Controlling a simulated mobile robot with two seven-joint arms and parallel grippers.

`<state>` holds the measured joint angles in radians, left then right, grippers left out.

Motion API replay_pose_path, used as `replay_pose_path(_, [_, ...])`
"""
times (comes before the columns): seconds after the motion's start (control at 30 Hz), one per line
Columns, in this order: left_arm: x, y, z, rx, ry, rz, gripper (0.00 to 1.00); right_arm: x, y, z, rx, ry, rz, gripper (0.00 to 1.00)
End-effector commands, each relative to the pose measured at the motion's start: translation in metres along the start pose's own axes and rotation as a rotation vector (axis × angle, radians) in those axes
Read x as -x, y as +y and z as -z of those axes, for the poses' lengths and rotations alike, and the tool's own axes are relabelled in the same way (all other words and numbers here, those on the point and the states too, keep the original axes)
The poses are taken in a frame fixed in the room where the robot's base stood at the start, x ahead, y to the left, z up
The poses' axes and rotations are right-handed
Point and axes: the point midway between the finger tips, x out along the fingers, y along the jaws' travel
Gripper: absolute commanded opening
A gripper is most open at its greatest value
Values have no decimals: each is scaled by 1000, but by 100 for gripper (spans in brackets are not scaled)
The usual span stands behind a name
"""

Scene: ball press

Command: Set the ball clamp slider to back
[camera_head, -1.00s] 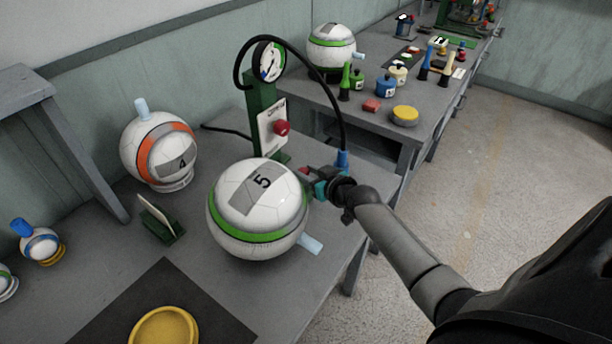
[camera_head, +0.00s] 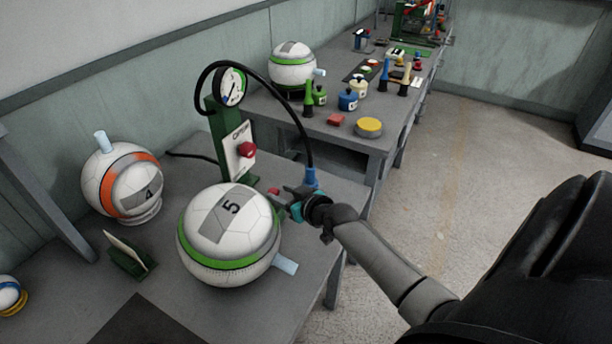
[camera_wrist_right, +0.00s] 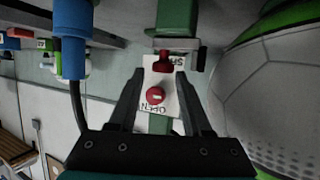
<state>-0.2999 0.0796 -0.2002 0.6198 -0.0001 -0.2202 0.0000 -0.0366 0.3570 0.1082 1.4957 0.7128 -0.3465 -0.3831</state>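A small red block (camera_wrist_right: 175,58), which looks like the clamp slider's handle, sits in a green bracket (camera_wrist_right: 183,25) in the right wrist view. It also shows as a red bit (camera_head: 273,191) beside my gripper in the head view. The white ball marked 5 (camera_head: 228,238), with a green band, stands left of my right gripper (camera_head: 288,193). In the wrist view my right gripper (camera_wrist_right: 158,73) is open, its two fingers apart with nothing between the tips. The red block lies just beyond the tips. Most of the slider is hidden in the head view. My left gripper is out of view.
A green post with a gauge (camera_head: 231,86), a red knob (camera_head: 248,150) and a white panel stands behind the ball. A black hose arches to a blue fitting (camera_head: 310,178) close to my gripper. The ball marked 4 (camera_head: 128,185) stands at left. A second bench lies behind.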

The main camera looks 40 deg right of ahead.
Motion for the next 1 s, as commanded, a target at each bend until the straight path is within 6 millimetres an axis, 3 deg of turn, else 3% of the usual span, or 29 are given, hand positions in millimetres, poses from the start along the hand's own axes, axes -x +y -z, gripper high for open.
replay_pose_path(0.6, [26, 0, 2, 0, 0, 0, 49, 102, 1, 1, 3, -1, -1, 49])
replay_pose_path(0.8, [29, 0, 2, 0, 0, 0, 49, 123, 1, 1, 2, 0, -2, 49])
replay_pose_path(1.0, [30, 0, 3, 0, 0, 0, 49, 132, 1, 1, 1, 2, -2, 49])
